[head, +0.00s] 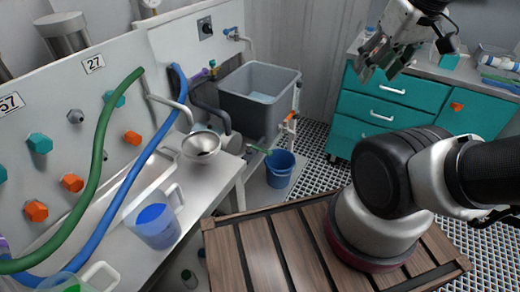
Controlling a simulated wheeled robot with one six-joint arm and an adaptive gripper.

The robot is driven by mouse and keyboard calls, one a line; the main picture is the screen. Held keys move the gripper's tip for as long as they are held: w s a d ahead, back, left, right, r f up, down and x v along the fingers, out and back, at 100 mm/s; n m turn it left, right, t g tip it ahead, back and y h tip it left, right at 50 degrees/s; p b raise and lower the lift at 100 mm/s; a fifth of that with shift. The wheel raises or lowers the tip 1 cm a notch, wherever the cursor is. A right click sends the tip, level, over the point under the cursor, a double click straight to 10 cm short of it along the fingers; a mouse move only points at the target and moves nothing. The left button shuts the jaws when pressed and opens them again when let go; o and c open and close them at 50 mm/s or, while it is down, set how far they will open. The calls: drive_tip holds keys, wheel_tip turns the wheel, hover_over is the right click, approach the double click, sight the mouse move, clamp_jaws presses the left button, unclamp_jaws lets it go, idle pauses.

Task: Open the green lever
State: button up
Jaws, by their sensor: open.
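A small green piece (258,149), which looks like the green lever, shows low beside the grey tank, just above the blue bucket. It is small, and I cannot tell its exact position. My gripper (378,66) is raised at the upper right, in front of the teal cabinets. It is open and empty, well apart from the green piece, with its fingers pointing down and left.
A grey tank (258,82) stands at the back, with an orange lever (291,121) on its right side. A blue bucket (280,168) stands below. The left bench holds a blue-filled jug (157,222) and a metal bowl (201,145). Teal cabinets (385,108) stand behind my arm.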

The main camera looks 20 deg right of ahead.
sight(259, 149)
drive_tip(key=w+f+g, duration=0.1)
drive_tip(key=f, duration=0.1)
drive_tip(key=w+a+f+n+g, duration=0.1)
drive_tip(key=f, duration=0.1)
drive_tip(key=w+a+f+g, duration=0.1)
drive_tip(key=f, duration=0.1)
drive_tip(key=shift+w+f+n+g, duration=0.1)
drive_tip(key=shift+f+n+g, duration=0.2)
drive_tip(key=shift+n+g, duration=0.1)
clamp_jaws()
drive_tip(key=w+a+f+n+h, duration=0.2)
drive_tip(key=w+f+n+h, duration=0.4)
drive_tip(key=w+f+n, duration=0.7)
drive_tip(key=w+a+f+n+t+y, duration=0.1)
drive_tip(key=w+a+f+n, duration=0.25)
drive_tip(key=a+f, duration=0.3)
drive_tip(key=w+a+f+n+y, duration=0.2)
drive_tip(key=w+a+f+n, duration=0.1)
drive_tip(key=a+f+n, duration=0.3)
drive_tip(key=w+a+f+n+t+y, duration=0.1)
drive_tip(key=w+a+f+n, duration=0.2)
drive_tip(key=a+f, duration=0.35)
drive_tip(key=w+d+f, duration=0.2)
drive_tip(key=d+f, duration=0.1)
drive_tip(key=f, duration=0.2)
drive_tip(key=w+d+f, duration=0.2)
drive_tip(key=d+f, duration=0.1)
drive_tip(key=f, duration=0.3)
drive_tip(key=shift+w, duration=0.25)
